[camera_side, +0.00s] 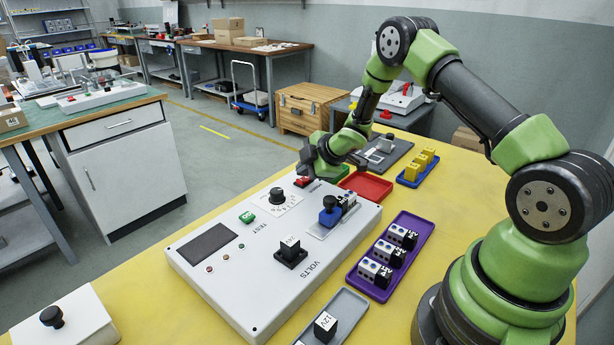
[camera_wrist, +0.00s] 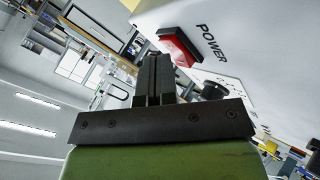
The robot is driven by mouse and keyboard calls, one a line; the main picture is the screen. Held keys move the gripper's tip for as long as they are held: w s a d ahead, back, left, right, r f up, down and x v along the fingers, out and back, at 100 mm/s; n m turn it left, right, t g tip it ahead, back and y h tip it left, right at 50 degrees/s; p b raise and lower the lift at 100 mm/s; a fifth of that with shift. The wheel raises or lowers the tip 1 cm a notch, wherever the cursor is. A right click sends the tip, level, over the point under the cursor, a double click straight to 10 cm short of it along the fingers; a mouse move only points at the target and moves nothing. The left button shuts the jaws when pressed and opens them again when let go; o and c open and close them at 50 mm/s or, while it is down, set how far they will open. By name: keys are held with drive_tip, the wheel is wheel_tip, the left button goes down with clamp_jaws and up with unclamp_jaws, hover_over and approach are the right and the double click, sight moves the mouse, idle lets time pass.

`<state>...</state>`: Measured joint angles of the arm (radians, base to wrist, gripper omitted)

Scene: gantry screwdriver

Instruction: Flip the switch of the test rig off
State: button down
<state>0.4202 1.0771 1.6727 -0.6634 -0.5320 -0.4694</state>
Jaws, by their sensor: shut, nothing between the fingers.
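The test rig (camera_side: 225,285) is a white box on the yellow table. Its red power switch (camera_side: 302,182) is at the far edge of the top face. My gripper (camera_side: 309,168) is right by the switch in the side view and partly crowds it. In the wrist view the switch (camera_wrist: 180,47) is a red rocker in a dark frame beside the word POWER. The shut black fingers (camera_wrist: 155,60) end just left of and below it, with nothing between them. I cannot tell whether they touch it or which way the rocker is tilted.
The rig also carries a dial (camera_side: 278,196), a green button (camera_side: 247,217), a dark display (camera_side: 207,244) and a black VOLTS block (camera_side: 290,253). A red tray (camera_side: 367,186) and a purple tray (camera_side: 378,288) of blocks stand to the right.

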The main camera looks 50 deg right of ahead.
sight(303, 180)
drive_tip(key=shift+r, duration=0.15)
drive_tip(key=shift+a+r, duration=0.1)
drive_tip(key=shift+r, duration=0.5)
drive_tip(key=shift+a+r, duration=0.2)
drive_tip(key=shift+r, duration=1.05)
drive_tip(key=shift+a+r, duration=0.2)
drive_tip(key=shift+r, duration=1)
drive_tip(key=s+a+r+m+h, duration=0.2)
drive_tip(key=s+r+m, duration=0.2)
drive_tip(key=r, duration=0.4)
drive_tip(key=s+a+r+m+h, duration=0.1)
drive_tip(key=s+r+m, duration=0.3)
drive_tip(key=r, duration=0.4)
drive_tip(key=s+a+r+m+g+y, duration=0.1)
drive_tip(key=s+a+m, duration=0.3)
drive_tip(key=s, duration=0.6)
drive_tip(key=s+a+r+m+y, duration=0.2)
drive_tip(key=s+a+m+y, duration=0.1)
drive_tip(key=s+a, duration=0.5)
drive_tip(key=shift+s+m+g+y, duration=0.3)
drive_tip(key=shift+s+m+g, duration=0.15)
drive_tip(key=shift+s, duration=0.7)
